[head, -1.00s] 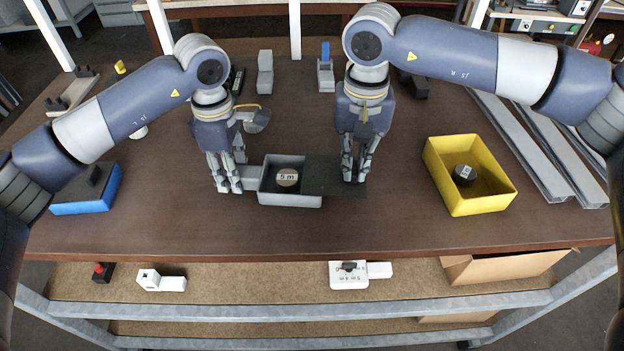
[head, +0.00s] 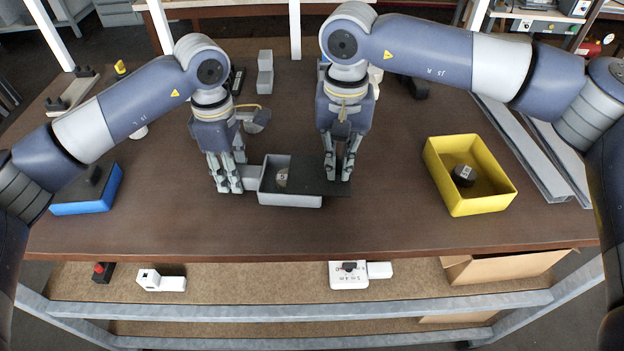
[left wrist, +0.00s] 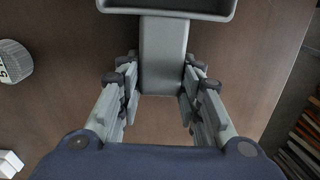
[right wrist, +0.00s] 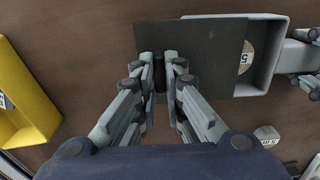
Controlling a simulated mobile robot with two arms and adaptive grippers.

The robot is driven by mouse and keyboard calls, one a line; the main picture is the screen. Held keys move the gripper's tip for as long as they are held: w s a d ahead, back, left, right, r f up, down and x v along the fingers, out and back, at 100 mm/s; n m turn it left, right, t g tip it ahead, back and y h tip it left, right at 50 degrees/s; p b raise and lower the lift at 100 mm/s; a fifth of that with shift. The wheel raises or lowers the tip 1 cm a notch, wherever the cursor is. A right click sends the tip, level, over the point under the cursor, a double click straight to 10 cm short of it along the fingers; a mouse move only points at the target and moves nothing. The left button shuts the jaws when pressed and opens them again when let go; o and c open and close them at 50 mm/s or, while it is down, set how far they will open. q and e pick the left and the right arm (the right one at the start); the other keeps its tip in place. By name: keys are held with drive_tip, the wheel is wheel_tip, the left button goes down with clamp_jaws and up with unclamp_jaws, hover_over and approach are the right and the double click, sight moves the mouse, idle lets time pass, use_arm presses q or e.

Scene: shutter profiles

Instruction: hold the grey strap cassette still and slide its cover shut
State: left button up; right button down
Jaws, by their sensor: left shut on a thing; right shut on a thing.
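The grey strap cassette (head: 272,198) sits on the brown table, its box partly open on the left. Its dark flat cover (head: 308,172) lies over the right part and sticks out past the right end. A round roll labelled 5 m (head: 282,177) lies inside, partly hidden by the cover; it also shows in the right wrist view (right wrist: 246,57). My left gripper (head: 231,188) is shut on the cassette's grey handle (left wrist: 163,55) at its left end. My right gripper (head: 338,176) is shut on the cover's raised grip near its right end (right wrist: 160,75).
A yellow bin (head: 490,199) with a dark roll (head: 464,175) stands to the right. A blue box (head: 90,205) is at the left. Grey metal profiles (head: 530,150) lie at the far right. The table in front of the cassette is clear.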

sight(309, 173)
drive_tip(key=shift+w+a, duration=0.1)
drive_tip(key=shift+a, duration=1.7)
drive_tip(key=shift+w+a, duration=0.15)
drive_tip(key=shift+a, duration=0.85)
drive_tip(key=c, duration=1.7)
unclamp_jaws()
drive_tip(key=shift+r, duration=3.05)
